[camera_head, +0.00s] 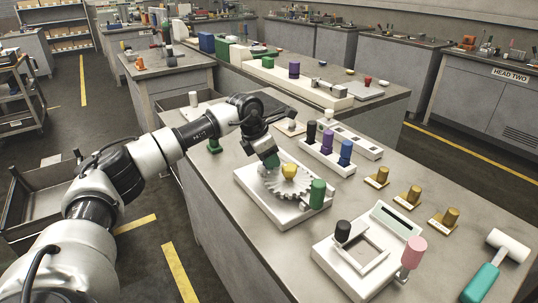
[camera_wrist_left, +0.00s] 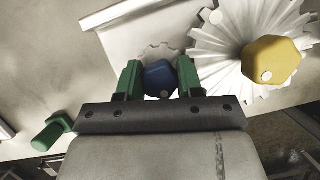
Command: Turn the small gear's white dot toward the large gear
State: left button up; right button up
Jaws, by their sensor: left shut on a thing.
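In the left wrist view, my left gripper (camera_wrist_left: 159,78) is shut on the blue knob (camera_wrist_left: 156,76) of the small gear (camera_wrist_left: 158,49), one green finger on each side. A white dot (camera_wrist_left: 165,93) shows at the knob's lower edge, toward my palm and not toward the large gear. The large gear (camera_wrist_left: 207,66), pale and toothed, lies to the right with a yellow knob (camera_wrist_left: 275,52). In the head view, my left gripper (camera_head: 270,160) comes down just behind the large gear (camera_head: 282,199) and hides most of the small gear. My right gripper is not in view.
The gears sit on a white base plate (camera_head: 266,211) with a green cylinder (camera_head: 317,193) at its right edge. A rack of coloured cylinders (camera_head: 325,154) stands behind right. A white fixture (camera_head: 339,266) with black and pink knobs stands at the front.

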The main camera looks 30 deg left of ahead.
pick_arm(q)
jog(key=shift+m, duration=0.6)
jog(key=o, duration=0.9)
jog(key=v, duration=1)
jog(key=shift+a+r, duration=0.25)
jog(key=shift+r, duration=0.1)
